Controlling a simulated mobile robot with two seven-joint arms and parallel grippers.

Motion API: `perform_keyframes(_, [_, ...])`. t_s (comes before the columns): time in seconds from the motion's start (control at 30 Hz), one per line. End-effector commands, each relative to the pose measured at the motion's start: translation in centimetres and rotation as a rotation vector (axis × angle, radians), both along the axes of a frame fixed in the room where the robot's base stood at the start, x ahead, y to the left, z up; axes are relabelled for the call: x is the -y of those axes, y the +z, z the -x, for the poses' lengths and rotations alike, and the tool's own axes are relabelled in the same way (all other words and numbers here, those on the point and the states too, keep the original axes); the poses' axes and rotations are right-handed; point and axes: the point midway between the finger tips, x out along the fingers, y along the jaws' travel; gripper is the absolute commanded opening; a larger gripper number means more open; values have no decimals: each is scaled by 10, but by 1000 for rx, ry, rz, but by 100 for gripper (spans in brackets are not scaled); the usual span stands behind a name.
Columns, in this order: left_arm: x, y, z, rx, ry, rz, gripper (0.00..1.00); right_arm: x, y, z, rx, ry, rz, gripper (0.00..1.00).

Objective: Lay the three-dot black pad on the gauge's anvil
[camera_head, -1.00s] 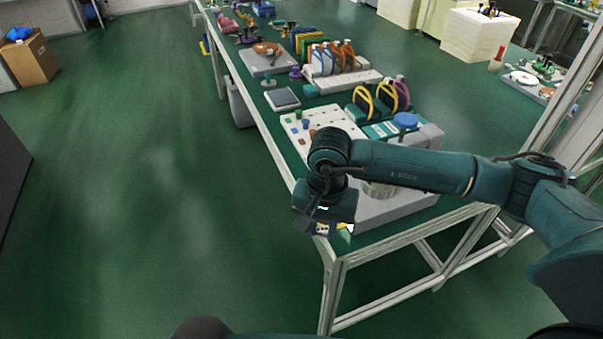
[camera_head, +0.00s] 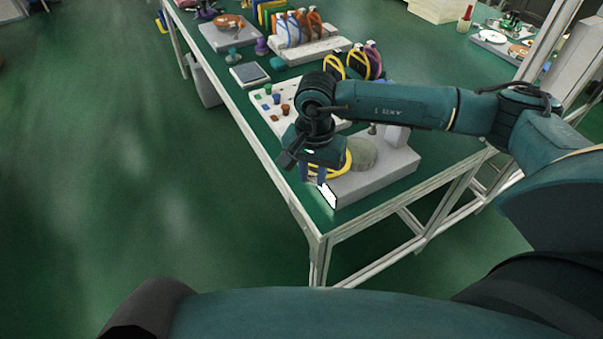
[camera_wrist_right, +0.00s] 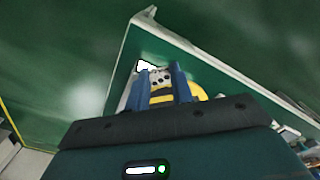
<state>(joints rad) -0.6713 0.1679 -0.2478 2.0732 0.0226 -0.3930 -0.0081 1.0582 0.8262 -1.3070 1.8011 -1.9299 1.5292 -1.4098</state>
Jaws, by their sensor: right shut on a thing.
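My right gripper (camera_head: 314,178) hangs over the near corner of the green bench, in front of the grey gauge block (camera_head: 380,178). In the right wrist view its two blue fingers (camera_wrist_right: 160,85) are shut on a small pad (camera_wrist_right: 160,77) with a pale, dotted end face and black and yellow behind it. I cannot count the dots surely. The gauge carries a round grey-green anvil (camera_head: 361,155), bare on top, just right of the gripper. A bright white panel (camera_head: 328,195) is on the gauge's near end. My left gripper is not in view.
A yellow ring-shaped part (camera_head: 344,170) shows beside the gripper. A white board (camera_head: 262,100) with coloured pegs lies behind the arm. A grey square plate (camera_head: 250,73) and racks of coloured rings stand farther back.

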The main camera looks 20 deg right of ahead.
Motion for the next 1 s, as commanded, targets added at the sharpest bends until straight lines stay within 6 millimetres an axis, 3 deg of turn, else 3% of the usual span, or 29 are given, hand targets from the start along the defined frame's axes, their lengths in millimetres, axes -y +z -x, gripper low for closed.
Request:
perform_keyframes(0.17, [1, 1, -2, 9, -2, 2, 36, 17, -8, -1, 0, -2, 1, 0])
perform_keyframes(1.0, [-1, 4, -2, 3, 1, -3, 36, 99, -10, -7, 0, -2, 0, 0])
